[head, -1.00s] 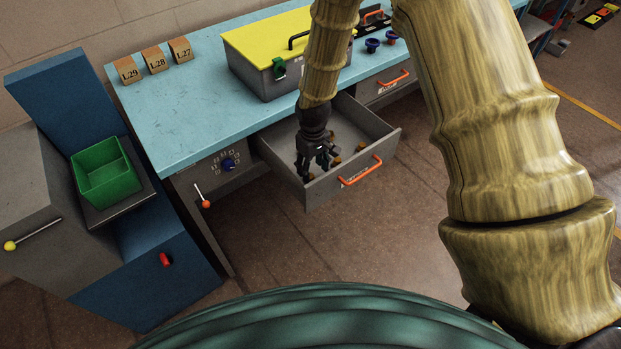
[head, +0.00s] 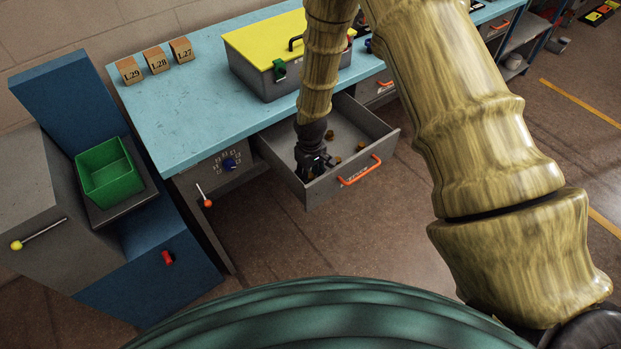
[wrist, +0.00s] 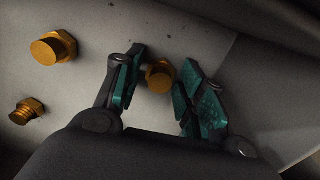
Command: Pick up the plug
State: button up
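Three brass plugs with hex heads lie on the floor of the open grey drawer. In the wrist view, one plug (wrist: 160,76) sits between the fingertips of my gripper (wrist: 160,80). A larger plug (wrist: 53,48) and a smaller plug (wrist: 27,111) lie to the left, outside the fingers. My gripper is open, with its teal finger pads on either side of the middle plug; the left pad is close to it, and I cannot tell whether it touches. In the head view, my gripper (head: 316,163) is low inside the drawer (head: 318,192), near its front left corner.
The blue workbench (head: 190,105) above carries a grey box with a yellow lid (head: 275,40) and wooden blocks (head: 156,60). A green bin (head: 108,170) stands on the left machine.

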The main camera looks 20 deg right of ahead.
jog(key=c, duration=0.6)
jog(key=shift+r, duration=0.1)
